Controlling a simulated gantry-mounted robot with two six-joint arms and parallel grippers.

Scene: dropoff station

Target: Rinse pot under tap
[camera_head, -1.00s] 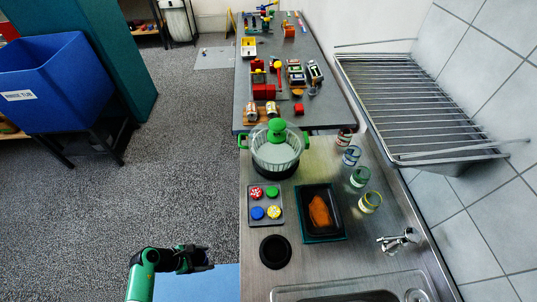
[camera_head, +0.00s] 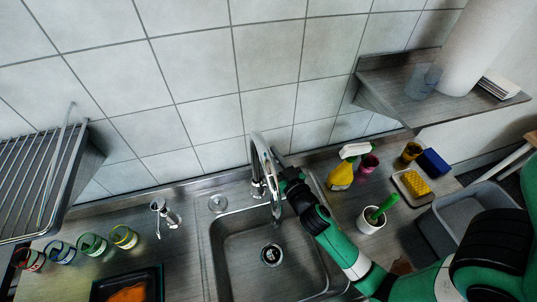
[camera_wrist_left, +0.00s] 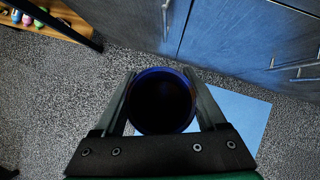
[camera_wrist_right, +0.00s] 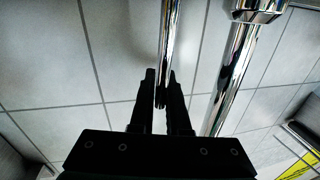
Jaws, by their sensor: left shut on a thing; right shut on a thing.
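The chrome tap (camera_head: 256,165) stands behind the sink (camera_head: 232,252), its spout curving over the basin. My right gripper (camera_head: 284,174) reaches it from the right. In the right wrist view my right gripper (camera_wrist_right: 161,88) is shut on a thin chrome rod (camera_wrist_right: 170,35) of the tap; I cannot tell whether it is the lever. A thicker chrome pipe (camera_wrist_right: 235,75) runs beside it. In the left wrist view my left gripper (camera_wrist_left: 159,78) is shut on a round dark pot (camera_wrist_left: 161,108) with a blue rim, held above the floor. Its inside is too dark to read. The pot is not in the head view.
A small chrome tap (camera_head: 165,214), several glasses (camera_head: 91,244) and a black tray (camera_head: 105,288) stand left of the sink. A yellow spray bottle (camera_head: 341,176) and a white cup with a green brush (camera_head: 371,220) stand right. The sink basin looks empty.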

